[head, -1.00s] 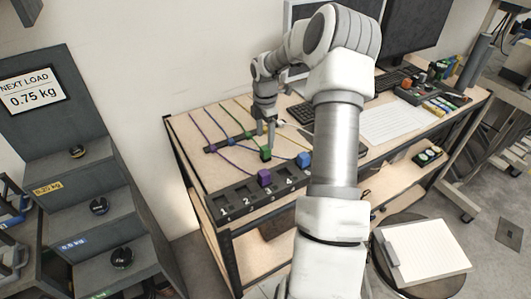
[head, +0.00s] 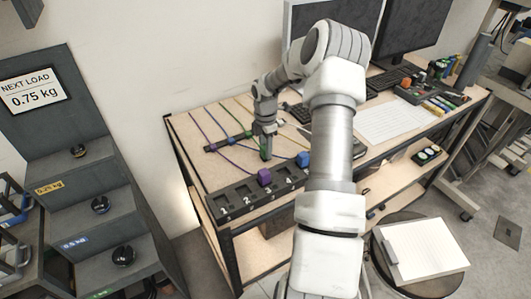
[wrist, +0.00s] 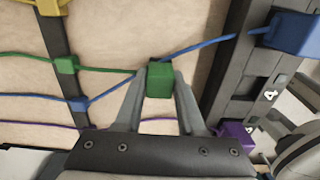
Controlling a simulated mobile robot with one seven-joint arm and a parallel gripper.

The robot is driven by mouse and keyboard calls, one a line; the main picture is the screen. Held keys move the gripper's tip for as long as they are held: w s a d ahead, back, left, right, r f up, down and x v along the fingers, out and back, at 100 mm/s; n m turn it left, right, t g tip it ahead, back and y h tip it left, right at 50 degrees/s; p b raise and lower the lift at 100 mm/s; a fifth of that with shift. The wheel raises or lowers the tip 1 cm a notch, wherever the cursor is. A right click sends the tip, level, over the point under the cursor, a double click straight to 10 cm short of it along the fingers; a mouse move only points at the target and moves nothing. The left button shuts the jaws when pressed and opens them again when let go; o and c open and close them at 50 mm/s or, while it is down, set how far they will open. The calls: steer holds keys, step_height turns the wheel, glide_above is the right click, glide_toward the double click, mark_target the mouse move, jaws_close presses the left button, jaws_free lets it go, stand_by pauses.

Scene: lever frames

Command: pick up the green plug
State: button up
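The green plug (wrist: 160,81) is a small green block in the middle of the wrist view. My gripper (wrist: 160,78) has one fingertip on each side of it, with no clear gap, and appears shut on it. A green cable runs left from the plug to a green clip (wrist: 66,64). In the head view my gripper (head: 265,155) points down low over the desk and largely hides the plug. I cannot tell whether the plug is clear of the desktop.
A purple plug (head: 264,176) sits at the numbered dark socket strip (head: 240,198); a blue plug (head: 303,159) is at its right end. A blue cable passes close by the green plug. Bare wooden desktop (head: 185,140) lies left of the gripper.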

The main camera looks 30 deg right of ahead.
jaws_close()
steer(key=shift+r, duration=0.1)
